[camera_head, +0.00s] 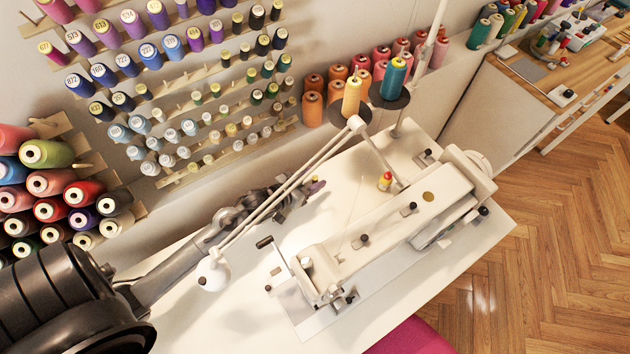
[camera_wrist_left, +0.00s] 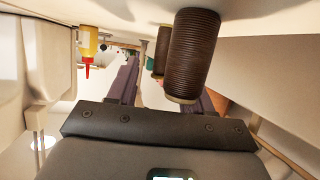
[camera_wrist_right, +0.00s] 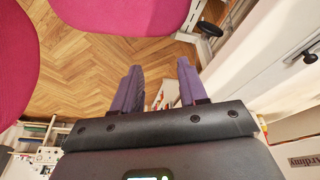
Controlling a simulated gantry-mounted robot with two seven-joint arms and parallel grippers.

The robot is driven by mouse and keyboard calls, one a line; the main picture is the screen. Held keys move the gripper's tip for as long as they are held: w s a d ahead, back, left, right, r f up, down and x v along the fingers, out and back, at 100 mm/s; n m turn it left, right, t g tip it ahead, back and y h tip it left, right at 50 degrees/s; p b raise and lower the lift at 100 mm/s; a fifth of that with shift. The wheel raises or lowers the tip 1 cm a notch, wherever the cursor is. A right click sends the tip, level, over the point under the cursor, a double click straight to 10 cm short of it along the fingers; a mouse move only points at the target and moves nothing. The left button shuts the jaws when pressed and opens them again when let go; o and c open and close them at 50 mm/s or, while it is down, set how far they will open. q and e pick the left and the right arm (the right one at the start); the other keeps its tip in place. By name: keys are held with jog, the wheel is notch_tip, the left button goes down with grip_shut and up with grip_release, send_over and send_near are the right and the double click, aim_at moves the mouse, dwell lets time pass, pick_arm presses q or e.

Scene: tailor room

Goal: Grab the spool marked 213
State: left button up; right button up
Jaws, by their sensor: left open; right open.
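Thread spools with numbered labels hang on the wall rack (camera_head: 190,78) at the upper left of the head view. I can read labels such as 872 (camera_head: 73,80) and 222 (camera_head: 150,55), but cannot make out 213. My left gripper (camera_head: 313,187) is over the white sewing table, below and right of the rack and left of the sewing machine. In the left wrist view its purple fingers (camera_wrist_left: 165,82) are apart. A brown ribbed spool (camera_wrist_left: 193,52) appears upside down there, overlapping the right finger. My right gripper (camera_wrist_right: 158,88) is open and empty above the floor in its wrist view.
The white sewing machine (camera_head: 395,222) fills the middle of the table (camera_head: 225,300). Two cones, yellow (camera_head: 352,97) and teal (camera_head: 394,80), stand on its thread stand. Orange cones (camera_head: 313,103) line the wall behind. Large cones (camera_head: 50,183) are stacked at left. A pink seat (camera_wrist_right: 120,15) is near my right gripper.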

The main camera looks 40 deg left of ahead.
pick_arm(q)
grip_shut()
